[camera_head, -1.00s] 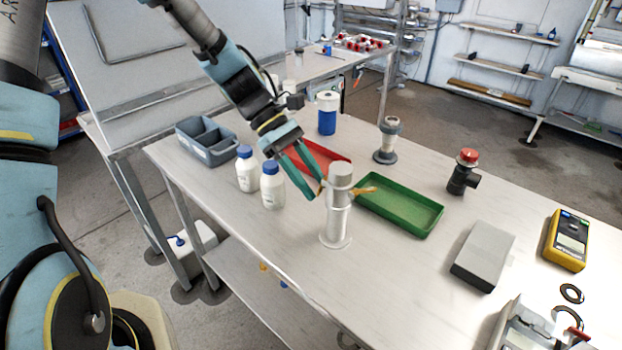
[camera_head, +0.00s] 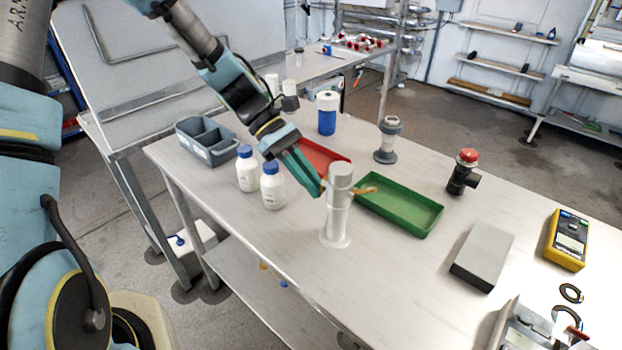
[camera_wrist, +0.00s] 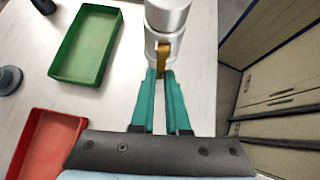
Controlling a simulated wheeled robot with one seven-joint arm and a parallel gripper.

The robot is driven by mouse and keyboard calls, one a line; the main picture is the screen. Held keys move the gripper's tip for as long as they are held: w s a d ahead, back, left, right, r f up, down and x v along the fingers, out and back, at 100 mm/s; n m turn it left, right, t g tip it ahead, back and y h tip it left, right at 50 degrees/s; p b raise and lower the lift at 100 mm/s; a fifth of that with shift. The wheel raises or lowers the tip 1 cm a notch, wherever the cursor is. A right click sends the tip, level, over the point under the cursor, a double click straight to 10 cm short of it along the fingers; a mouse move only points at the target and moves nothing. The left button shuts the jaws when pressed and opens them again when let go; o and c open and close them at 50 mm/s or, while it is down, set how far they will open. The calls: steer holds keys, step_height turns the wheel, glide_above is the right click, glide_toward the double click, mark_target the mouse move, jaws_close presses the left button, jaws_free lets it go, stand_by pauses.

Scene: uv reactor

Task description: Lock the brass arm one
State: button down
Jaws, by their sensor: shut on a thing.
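The UV reactor (camera_head: 338,215) is a pale upright cylinder on a round foot on the bench. It also shows at the top of the wrist view (camera_wrist: 168,18). One brass arm (camera_wrist: 163,58) sticks out of its near side in the wrist view, between my fingertips. Another brass arm (camera_head: 364,190) points right from the reactor in the head view. My gripper (camera_head: 322,188) has green fingers and comes from the upper left. In the wrist view my gripper (camera_wrist: 161,74) is shut on the near brass arm, whose tip is partly hidden by the fingers.
A green tray (camera_head: 425,228) lies right of the reactor and a red tray (camera_head: 335,160) behind my gripper. Two white bottles with blue caps (camera_head: 272,188) stand close on the left. A grey box (camera_head: 484,254) lies at the right. The bench front before the reactor is clear.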

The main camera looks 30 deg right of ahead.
steer(key=shift+s+d+f+g+h, duration=0.1)
steer(key=shift+f+g+h, duration=0.1)
steer(key=shift+g, duration=0.3)
steer(key=shift+s+f+g+h, duration=0.1)
steer(key=shift+g+h, duration=0.1)
steer(key=shift+g, duration=0.3)
steer(key=c, duration=0.9)
jaws_free()
steer(key=shift+b+v, duration=1.45)
steer(key=shift+v, duration=4)
